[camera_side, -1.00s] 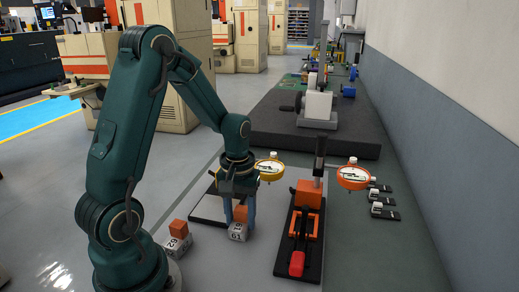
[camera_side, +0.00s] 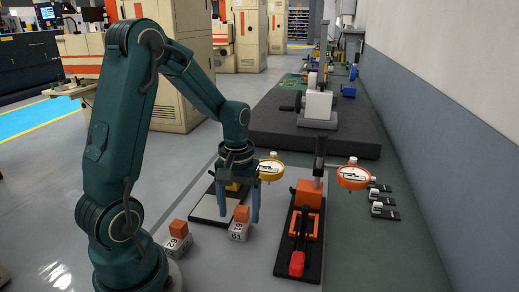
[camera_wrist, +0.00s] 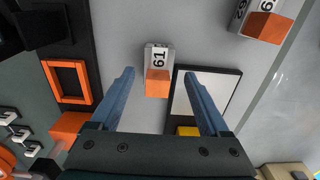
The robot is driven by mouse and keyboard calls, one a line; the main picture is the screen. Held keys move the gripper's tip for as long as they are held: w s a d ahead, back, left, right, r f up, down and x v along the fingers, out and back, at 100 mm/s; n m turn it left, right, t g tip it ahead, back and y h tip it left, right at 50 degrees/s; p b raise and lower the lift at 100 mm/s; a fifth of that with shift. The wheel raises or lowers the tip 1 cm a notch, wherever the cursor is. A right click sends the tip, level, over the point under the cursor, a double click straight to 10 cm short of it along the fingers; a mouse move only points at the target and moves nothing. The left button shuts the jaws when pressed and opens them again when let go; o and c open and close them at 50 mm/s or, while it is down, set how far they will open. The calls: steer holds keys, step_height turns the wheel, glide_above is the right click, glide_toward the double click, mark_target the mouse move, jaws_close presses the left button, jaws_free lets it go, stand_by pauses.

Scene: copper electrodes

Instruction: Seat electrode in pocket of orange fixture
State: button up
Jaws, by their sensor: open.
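An electrode labelled 61 (camera_side: 238,231), a pale grey block with a copper-orange block on one end, stands on the bench; in the wrist view (camera_wrist: 157,60) it lies between and beyond my fingertips. A second similar electrode (camera_side: 177,239) stands to its left in the side view, and at the upper right in the wrist view (camera_wrist: 261,21). The orange fixture (camera_side: 304,222) is a dark base with an orange frame around a pocket; in the wrist view the frame (camera_wrist: 91,81) is at the left, and the pocket looks empty. My gripper (camera_side: 239,213) is open and empty, above electrode 61.
A light plate with a dark border (camera_wrist: 232,79) lies beside electrode 61. Small clamps (camera_side: 383,212) lie at the right. A grey granite slab (camera_side: 270,135) is behind.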

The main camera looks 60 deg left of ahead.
mark_target(240, 212)
step_height(240, 212, up, 9)
steer(key=shift+w+r, duration=0.1)
steer(key=s+d+r+m+t, duration=0.3)
steer(key=s+d+m+t, duration=0.2)
steer(key=d+m, duration=0.3)
steer(key=s+d, duration=0.1)
steer(key=d, duration=0.1)
steer(key=shift+s+d, duration=0.15)
steer(key=shift+d, duration=0.2)
steer(key=shift+o, duration=0.4)
steer(key=shift+s+d+f+m+t, duration=0.2)
steer(key=shift+s+d+m+t, duration=0.1)
steer(key=shift+s+d+m, duration=0.15)
